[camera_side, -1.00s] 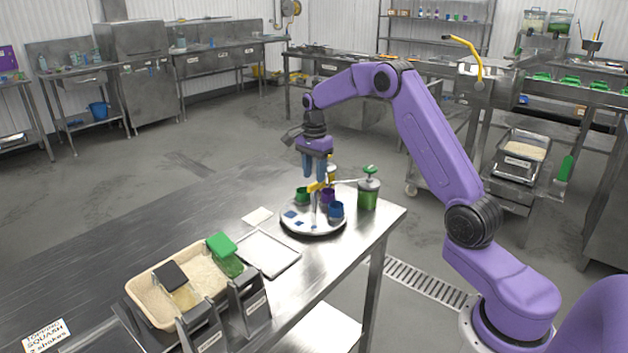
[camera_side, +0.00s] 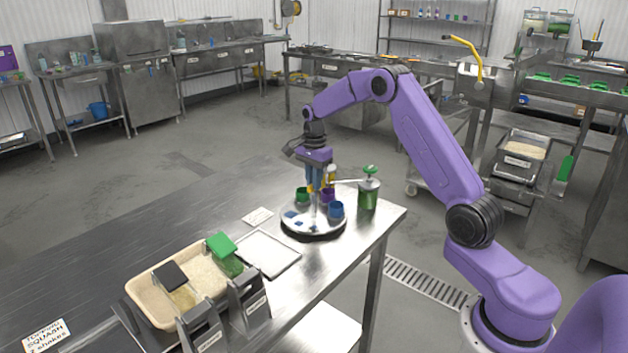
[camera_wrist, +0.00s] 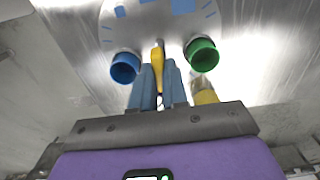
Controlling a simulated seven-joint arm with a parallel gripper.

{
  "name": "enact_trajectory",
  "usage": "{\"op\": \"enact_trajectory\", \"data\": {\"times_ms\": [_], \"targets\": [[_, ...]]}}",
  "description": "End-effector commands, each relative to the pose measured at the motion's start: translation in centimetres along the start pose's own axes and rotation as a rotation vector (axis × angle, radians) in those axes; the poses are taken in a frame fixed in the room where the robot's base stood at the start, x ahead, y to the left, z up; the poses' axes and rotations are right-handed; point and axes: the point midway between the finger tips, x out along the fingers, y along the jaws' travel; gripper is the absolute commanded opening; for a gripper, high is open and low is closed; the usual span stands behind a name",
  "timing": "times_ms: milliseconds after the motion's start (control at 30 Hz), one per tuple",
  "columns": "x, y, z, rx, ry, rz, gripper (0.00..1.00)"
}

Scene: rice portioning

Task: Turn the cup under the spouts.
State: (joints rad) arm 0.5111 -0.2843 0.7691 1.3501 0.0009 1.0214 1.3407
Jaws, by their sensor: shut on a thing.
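A round white turntable (camera_side: 303,228) with blue marks stands near the table's right end. It carries a green cup (camera_side: 303,194), a purple cup (camera_side: 328,195) and a blue cup (camera_side: 336,210). My gripper (camera_side: 317,190) is low over the turntable, among the cups. In the wrist view its blue fingers (camera_wrist: 158,72) are shut on an upright yellow handle (camera_wrist: 157,55). The blue cup (camera_wrist: 125,67) is left of the fingers and the green cup (camera_wrist: 202,54) right, both apart from them. The purple cup is mostly hidden there.
A green pump bottle (camera_side: 369,190) stands behind right, its spout reaching toward the turntable. A yellow bottle (camera_wrist: 205,95) is close to my fingers. An empty tray (camera_side: 268,252) and a rice tub (camera_side: 150,308) with a green scoop (camera_side: 222,245) lie at front left.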

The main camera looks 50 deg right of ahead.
Motion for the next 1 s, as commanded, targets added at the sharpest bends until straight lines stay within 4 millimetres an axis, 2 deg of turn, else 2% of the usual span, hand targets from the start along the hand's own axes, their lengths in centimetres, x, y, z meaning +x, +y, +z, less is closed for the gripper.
{"op": "enact_trajectory", "data": {"times_ms": [367,1000], "targets": [[-0.06,-0.04,0.06,-0.083,0.001,0.000,0.00],[-0.05,-0.02,0.04,-0.397,0.001,0.001,0.00]]}}
